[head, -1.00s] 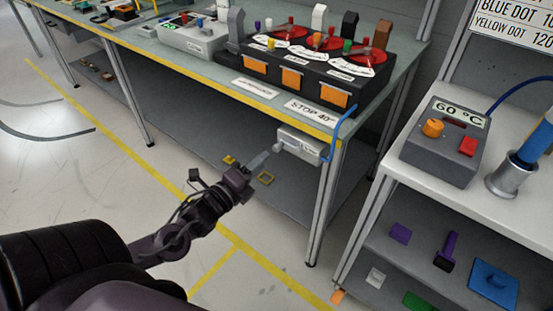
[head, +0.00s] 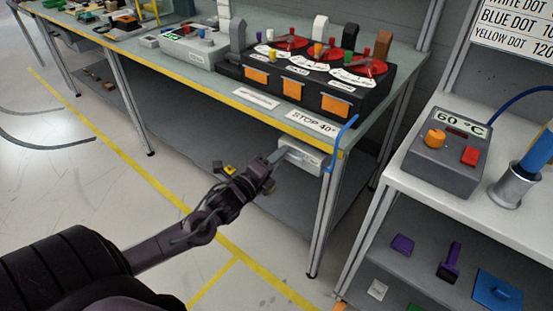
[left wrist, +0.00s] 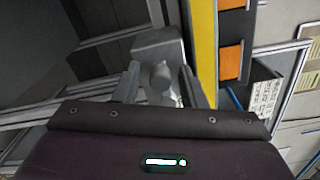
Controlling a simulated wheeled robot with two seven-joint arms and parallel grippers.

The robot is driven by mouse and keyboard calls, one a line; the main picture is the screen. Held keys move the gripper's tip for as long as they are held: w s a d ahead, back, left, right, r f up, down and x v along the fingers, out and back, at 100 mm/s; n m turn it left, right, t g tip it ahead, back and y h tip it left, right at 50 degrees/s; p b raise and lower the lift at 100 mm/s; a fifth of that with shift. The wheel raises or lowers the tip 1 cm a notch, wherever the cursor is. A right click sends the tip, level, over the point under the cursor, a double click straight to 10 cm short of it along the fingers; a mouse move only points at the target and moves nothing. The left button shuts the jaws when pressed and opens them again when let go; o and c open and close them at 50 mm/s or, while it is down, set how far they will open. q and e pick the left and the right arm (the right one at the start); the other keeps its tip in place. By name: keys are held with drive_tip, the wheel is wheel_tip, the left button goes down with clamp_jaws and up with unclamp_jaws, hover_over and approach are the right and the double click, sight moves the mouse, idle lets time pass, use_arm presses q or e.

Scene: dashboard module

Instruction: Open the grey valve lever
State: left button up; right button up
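The grey valve lever (head: 276,155) sticks out from the left end of a pale grey valve box (head: 303,158) under the front edge of the workbench. In the head view my left gripper (head: 268,166) is at the lever, its fingers partly hidden by its own body. In the left wrist view the gripper (left wrist: 160,88) has its fingers apart, one on each side of the grey lever (left wrist: 158,72). Gaps seem to show beside the lever; contact is not clear. My right gripper is not in view.
The workbench (head: 225,88) has a yellow front edge and a leg close right of the valve box. A blue hose (head: 343,140) rises from the box's right end. A shelf unit with a 60 °C control box (head: 447,142) stands at right.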

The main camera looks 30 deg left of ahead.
use_arm(q)
clamp_jaws()
